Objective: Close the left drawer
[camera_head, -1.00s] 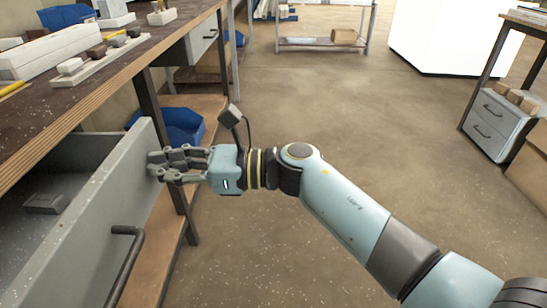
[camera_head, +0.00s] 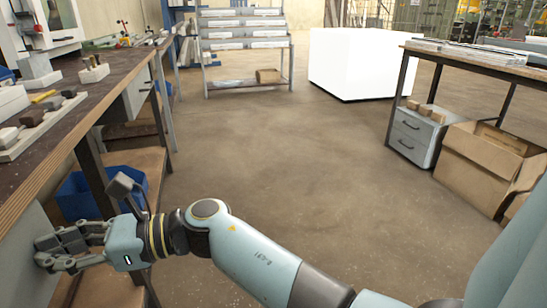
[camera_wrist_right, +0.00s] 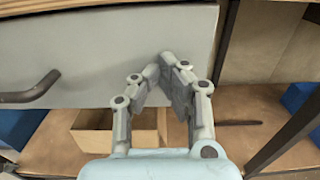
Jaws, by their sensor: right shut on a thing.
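The left drawer's grey front panel (camera_head: 18,272) shows at the lower left of the head view, partly cut off by the frame. In the right wrist view the panel (camera_wrist_right: 110,45) fills the upper left, with a dark bar handle (camera_wrist_right: 35,90) on it. The drawer's inside is out of view, so I cannot tell how far it stands out. My right gripper (camera_head: 52,249) is at the panel. In the wrist view its fingers (camera_wrist_right: 168,72) come together at the panel's lower right part, away from the handle. My left gripper is not in view.
The workbench top (camera_head: 100,85) with clamp blocks runs along the left. A blue bin (camera_head: 95,190) sits on the lower shelf beside my gripper. Open floor (camera_head: 280,160) lies ahead. A drawer cabinet (camera_head: 415,137) and cardboard box (camera_head: 485,165) stand at the right.

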